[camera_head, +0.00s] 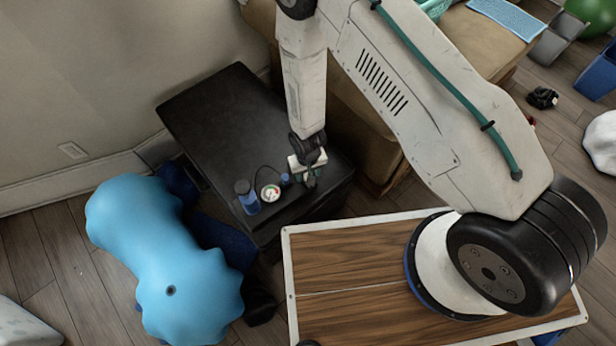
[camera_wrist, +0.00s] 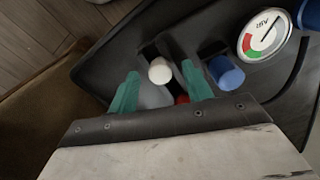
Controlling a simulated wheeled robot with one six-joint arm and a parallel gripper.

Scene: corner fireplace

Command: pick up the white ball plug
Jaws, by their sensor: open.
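The white ball plug (camera_wrist: 159,71) shows in the wrist view as a small white round knob, between my two green fingers and a little beyond them. My gripper (camera_wrist: 160,88) is open, pointing down over the black table, with one finger on each side of the plug and gaps between. Whether a finger touches it I cannot tell. In the head view my gripper (camera_head: 304,172) is over the near right part of the black table (camera_head: 225,110); the plug is hidden there behind my gripper.
Beside the plug are a blue cylinder (camera_wrist: 226,73), a pressure gauge (camera_wrist: 264,34) and a red piece (camera_wrist: 182,99). In the head view a blue bottle (camera_head: 247,198) stands left of the gauge. A light-blue bumpy roller (camera_head: 160,260) lies left of the table; a brown sofa (camera_head: 365,130) is right.

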